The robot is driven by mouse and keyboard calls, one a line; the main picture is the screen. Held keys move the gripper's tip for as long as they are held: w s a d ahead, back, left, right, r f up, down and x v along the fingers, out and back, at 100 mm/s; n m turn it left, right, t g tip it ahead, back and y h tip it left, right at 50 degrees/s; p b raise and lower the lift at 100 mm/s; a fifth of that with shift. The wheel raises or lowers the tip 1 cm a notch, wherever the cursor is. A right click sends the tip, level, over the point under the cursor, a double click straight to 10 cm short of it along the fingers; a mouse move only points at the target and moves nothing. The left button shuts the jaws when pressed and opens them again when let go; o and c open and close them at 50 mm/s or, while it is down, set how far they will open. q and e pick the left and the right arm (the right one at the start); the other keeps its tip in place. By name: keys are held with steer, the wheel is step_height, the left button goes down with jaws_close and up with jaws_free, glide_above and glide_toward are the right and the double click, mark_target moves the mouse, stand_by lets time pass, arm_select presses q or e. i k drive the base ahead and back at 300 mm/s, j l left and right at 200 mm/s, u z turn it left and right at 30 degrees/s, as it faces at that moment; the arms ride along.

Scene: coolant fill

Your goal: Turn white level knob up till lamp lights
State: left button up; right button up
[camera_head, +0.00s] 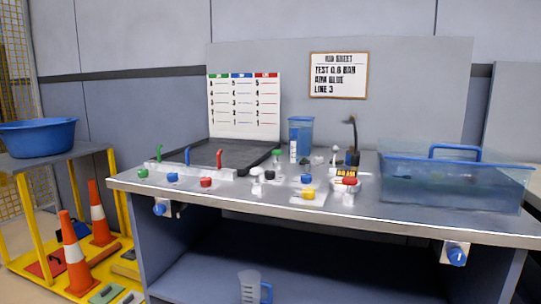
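A small white knob-like part (257,173) stands near the middle of the workbench (230,193), left of a dark knob (270,176). It is too small to tell its setting or whether it is the level knob. No lamp can be made out for sure, lit or unlit. Neither of my grippers shows in the head view.
Blue (306,179), yellow (308,194) and red (350,181) caps sit nearby. A white strip with coloured levers (187,156) fronts a black tray (235,152). A clear tank (440,190) fills the right. Traffic cones (73,252) stand left.

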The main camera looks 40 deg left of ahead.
mark_target(319, 160)
steer(key=u, duration=0.95)
